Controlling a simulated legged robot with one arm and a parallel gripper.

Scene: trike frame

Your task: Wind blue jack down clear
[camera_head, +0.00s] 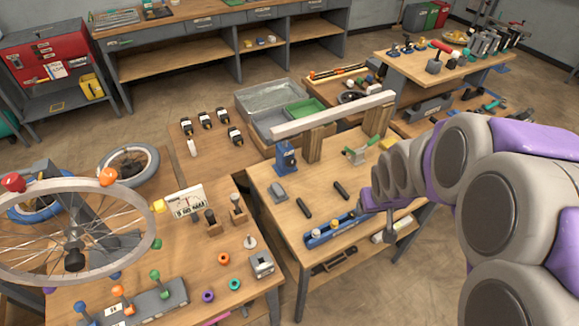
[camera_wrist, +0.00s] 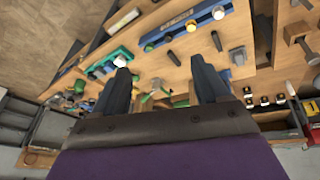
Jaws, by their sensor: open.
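The blue jack (camera_head: 286,159) stands upright on the middle workbench, under the left end of a long white beam (camera_head: 335,114). A wooden block (camera_head: 314,144) and another farther right (camera_head: 376,121) stand under the beam. Whether the jack's top touches the beam is too small to tell. My gripper shows in the wrist view (camera_wrist: 163,84), its two dark fingers wide apart with nothing held between them. In the head view my arm reaches in from the right, over the bench's right side, and its end is apart from the jack. I cannot make out the jack surely in the wrist view.
A grey block (camera_head: 277,191), two black cylinders and a blue tray (camera_head: 333,230) lie on the bench in front of the jack. A green-handled clamp (camera_head: 361,152) lies right of it. Grey bins (camera_head: 270,97) stand behind. A spoked wheel (camera_head: 70,240) stands at left.

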